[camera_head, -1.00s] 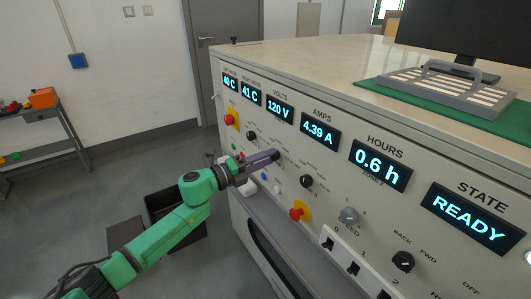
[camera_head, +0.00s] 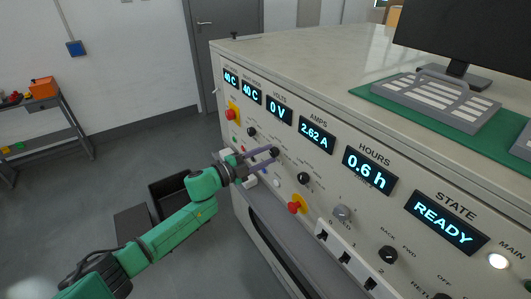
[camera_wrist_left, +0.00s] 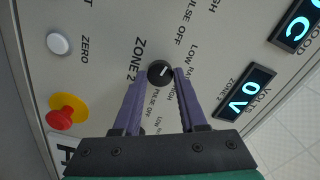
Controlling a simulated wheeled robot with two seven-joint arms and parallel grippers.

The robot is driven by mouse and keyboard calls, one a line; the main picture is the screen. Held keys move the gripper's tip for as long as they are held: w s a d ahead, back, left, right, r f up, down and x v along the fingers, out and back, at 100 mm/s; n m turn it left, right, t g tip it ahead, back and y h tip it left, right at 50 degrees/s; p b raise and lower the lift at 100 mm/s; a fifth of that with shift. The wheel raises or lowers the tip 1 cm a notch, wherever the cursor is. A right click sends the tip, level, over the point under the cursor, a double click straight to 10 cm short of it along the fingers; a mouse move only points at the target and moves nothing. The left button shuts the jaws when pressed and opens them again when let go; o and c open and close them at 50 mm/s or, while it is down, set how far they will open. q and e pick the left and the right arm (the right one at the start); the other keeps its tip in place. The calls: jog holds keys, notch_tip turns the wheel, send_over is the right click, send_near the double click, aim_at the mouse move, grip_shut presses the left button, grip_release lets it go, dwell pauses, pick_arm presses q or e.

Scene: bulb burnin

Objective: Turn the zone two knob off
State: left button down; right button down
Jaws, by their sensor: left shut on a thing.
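The zone two knob (camera_wrist_left: 160,73) is a small black round knob with a white pointer line, beside the "ZONE 2" lettering on the beige panel (camera_wrist_left: 95,20). In the wrist view the pointer line slants to the upper right. My left gripper (camera_wrist_left: 160,76) has its two purple fingers on either side of the knob and is shut on it. In the head view the left gripper (camera_head: 273,153) reaches the panel from the left, and its fingertips partly hide the knob. The zone 2 volts display (camera_head: 279,111) reads 0 V. My right gripper is not in view.
Other black knobs (camera_head: 303,179) and a red emergency button on yellow (camera_head: 295,207) sit near the gripper on the panel. A green mat (camera_head: 372,95) and a monitor (camera_head: 470,35) are on top.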

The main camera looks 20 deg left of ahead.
pick_arm(q)
jog(key=shift+f, duration=0.1)
dwell(0.4)
jog(key=shift+c, duration=2.2)
grip_release()
jog(key=b+v, duration=0.1)
jog(key=v, duration=1.3)
jog(key=shift+s, duration=0.3)
jog(key=shift+a+n, duration=0.25)
jog(key=shift+n, duration=0.05)
